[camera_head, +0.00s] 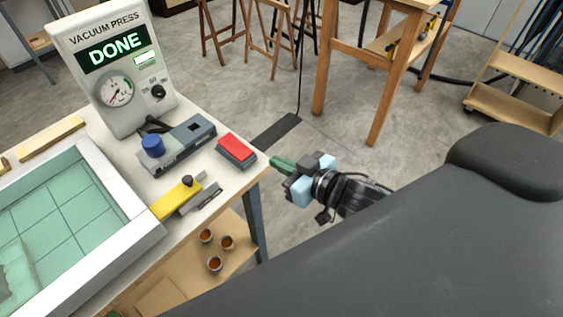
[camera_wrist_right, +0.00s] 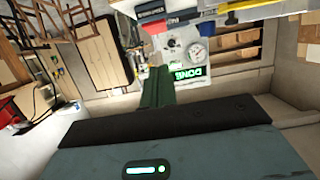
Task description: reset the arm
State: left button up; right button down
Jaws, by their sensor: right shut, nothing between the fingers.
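My right gripper (camera_head: 284,163) is at the middle of the head view, just off the right edge of the bench, with its green fingers pointing left toward the bench corner. The fingers are shut together with nothing between them. In the right wrist view the shut green fingers (camera_wrist_right: 157,88) reach toward the upside-down vacuum press panel. My left gripper does not show in either view.
The vacuum press panel (camera_head: 112,62) reads DONE. A red block (camera_head: 236,148), a blue-knobbed device (camera_head: 178,146) and a yellow-handled tool (camera_head: 181,197) lie on the bench near its right edge. A framed teal press bed (camera_head: 142,237) is at left. Wooden stools (camera_head: 268,25) stand behind on open floor.

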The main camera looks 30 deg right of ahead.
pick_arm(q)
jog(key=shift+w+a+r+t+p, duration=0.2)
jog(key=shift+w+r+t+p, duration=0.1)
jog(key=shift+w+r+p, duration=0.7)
pick_arm(e)
jog(key=s+f+m+g+h, duration=0.2)
jog(key=s+f+g, duration=0.3)
jog(key=s+f, duration=1.9)
jog(key=shift+s+f+h, duration=0.15)
jog(key=shift+s+h, duration=0.2)
jog(key=shift+h, duration=0.25)
